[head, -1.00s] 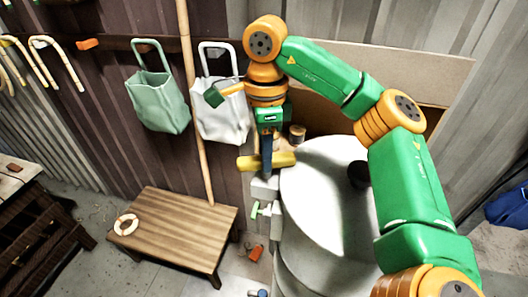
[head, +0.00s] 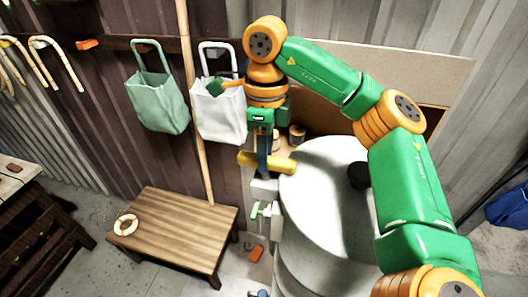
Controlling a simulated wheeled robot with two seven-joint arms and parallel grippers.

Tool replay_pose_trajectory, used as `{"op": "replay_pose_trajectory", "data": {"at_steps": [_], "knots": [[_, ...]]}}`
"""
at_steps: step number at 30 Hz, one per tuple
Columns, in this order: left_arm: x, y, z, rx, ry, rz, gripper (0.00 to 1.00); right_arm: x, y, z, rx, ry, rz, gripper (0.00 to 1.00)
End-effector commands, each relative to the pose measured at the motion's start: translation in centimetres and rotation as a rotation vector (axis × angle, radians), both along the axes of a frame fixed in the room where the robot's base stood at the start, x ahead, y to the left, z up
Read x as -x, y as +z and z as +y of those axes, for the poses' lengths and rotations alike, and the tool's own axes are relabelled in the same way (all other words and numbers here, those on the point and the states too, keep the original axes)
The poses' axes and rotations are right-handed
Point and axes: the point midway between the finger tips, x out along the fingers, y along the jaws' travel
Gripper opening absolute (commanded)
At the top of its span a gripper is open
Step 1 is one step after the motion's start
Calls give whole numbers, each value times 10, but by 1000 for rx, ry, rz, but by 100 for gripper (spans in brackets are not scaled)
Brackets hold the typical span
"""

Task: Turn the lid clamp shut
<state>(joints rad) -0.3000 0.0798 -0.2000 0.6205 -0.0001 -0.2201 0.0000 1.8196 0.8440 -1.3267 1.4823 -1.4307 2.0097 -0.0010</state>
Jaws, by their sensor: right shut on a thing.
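The lid clamp has a yellow bar handle (head: 283,164) at the left edge of a large white drum's round lid (head: 322,190). The bar slopes slightly down to the right, with its right end by the lid rim. A pale block (head: 264,188) sits just below it. My right gripper (head: 264,158) points down from above and is shut on the middle of the yellow handle. Its fingers hide that part of the bar. My left gripper is not in view.
A wooden bench (head: 175,232) with a cream ring stands at the left. A green bag (head: 158,100) and a white bag (head: 219,112) hang on the wall behind. A wooden pole (head: 196,130) leans between them. Small spools (head: 297,135) stand behind the lid.

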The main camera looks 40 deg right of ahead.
Motion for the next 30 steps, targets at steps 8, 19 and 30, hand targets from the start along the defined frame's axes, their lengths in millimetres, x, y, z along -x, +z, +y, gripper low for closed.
{"op": "replay_pose_trajectory", "data": {"at_steps": [8,19,30], "knots": [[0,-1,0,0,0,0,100,1,-2,0,2,-1,9,0],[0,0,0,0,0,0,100,0,-1,0,1,0,3,62],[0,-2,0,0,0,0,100,0,43,-1,3,-2,-3,62]]}}
